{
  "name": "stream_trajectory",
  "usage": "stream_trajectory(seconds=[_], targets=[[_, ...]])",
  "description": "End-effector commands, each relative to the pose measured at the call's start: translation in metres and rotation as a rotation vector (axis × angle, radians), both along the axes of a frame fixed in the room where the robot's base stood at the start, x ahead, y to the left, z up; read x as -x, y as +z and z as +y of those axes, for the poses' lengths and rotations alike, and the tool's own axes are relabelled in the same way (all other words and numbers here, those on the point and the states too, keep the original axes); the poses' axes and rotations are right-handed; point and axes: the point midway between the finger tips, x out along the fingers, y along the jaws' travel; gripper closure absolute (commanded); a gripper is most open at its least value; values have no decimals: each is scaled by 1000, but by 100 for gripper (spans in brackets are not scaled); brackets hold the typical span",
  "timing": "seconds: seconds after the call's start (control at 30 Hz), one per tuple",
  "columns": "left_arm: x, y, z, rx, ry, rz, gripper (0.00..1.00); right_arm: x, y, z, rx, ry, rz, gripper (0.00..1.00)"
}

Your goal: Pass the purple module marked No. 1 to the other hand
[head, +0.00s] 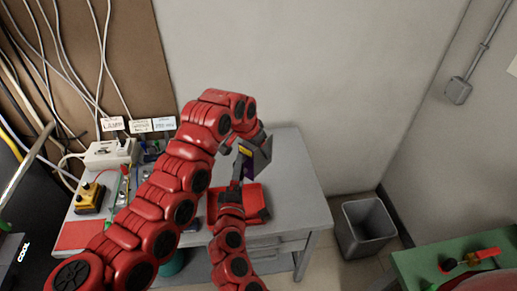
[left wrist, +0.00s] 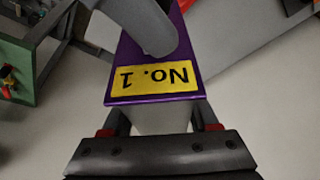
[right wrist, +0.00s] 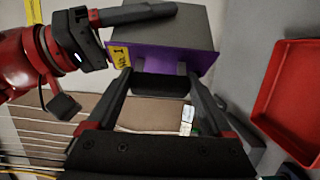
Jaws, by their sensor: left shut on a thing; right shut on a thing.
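The purple module (head: 249,171) with grey sides is held in the air above the desk, between my two grippers. Its yellow No. 1 label shows upside down in the left wrist view (left wrist: 153,78) and at the module's left edge in the right wrist view (right wrist: 121,56). My left gripper (left wrist: 160,118) is shut on the module near its label end. My right gripper (right wrist: 158,82) is shut on it too, from below in the head view. A grey finger crosses the module in each wrist view. The exact contact points are partly hidden.
A red tray (head: 257,192) lies on the grey desk (head: 302,185) below the module. Cables, a white socket box (head: 110,153) and a yellow control box (head: 88,197) crowd the left. A grey bin (head: 366,232) stands right of the desk.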

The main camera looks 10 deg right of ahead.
Motion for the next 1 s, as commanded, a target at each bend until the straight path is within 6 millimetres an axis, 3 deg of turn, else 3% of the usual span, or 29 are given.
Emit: stream_trajectory(seconds=[0.03, 0.07, 0.13, 0.47, 1.0], targets=[[4, -1, -5, 3, -11, 8, 100, 0, 1, 2, 0, 6, -1, 100], [4, 0, -5, 4, -11, 7, 100, 0, 1, 2, 0, 6, -1, 14], [4, 0, -5, 3, -11, 8, 100, 0, 1, 2, 0, 6, -1, 1], [2, 0, -3, 2, -6, 4, 100, 5, 0, 3, 1, 5, 0, 0], [2, 0, -2, 2, -5, 3, 100, 103, 0, 27, 0, 11, -1, 0]])
